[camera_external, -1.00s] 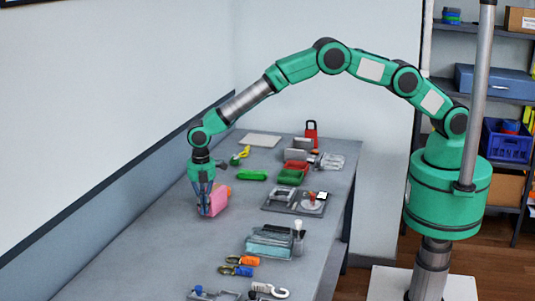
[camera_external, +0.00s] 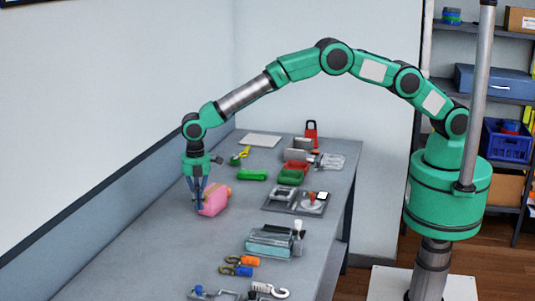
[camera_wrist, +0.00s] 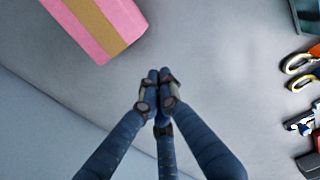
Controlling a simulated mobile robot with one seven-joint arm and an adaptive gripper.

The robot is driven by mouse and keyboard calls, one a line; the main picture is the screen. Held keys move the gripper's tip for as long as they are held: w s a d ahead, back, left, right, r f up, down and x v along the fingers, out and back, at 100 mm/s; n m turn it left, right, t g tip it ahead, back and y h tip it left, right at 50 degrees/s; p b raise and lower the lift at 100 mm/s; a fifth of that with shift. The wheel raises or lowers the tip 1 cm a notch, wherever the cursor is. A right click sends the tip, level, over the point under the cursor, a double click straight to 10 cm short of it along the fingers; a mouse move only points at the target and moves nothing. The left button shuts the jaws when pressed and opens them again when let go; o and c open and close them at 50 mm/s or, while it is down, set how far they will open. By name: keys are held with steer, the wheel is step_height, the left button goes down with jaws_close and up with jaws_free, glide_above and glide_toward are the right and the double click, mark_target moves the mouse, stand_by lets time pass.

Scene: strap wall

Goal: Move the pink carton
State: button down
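My gripper (camera_external: 198,205) is just left of the carton, pointing down close to the bench top. In the wrist view the carton (camera_wrist: 98,22) shows at the upper left with a tan band across it. There my gripper's fingers (camera_wrist: 158,82) are drawn together with nothing between them. A gap of bare bench shows between the fingertips and the carton.
To the right stand a grey tray (camera_external: 280,205), a clear teal box (camera_external: 270,243) and orange and blue clips (camera_external: 240,265). A green strap (camera_external: 252,175) and a red padlock (camera_external: 311,133) are farther back. A wall runs along the left.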

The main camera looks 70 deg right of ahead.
step_height(320, 180, up, 6)
stand_by(0.4)
steer(key=shift+r, duration=0.1)
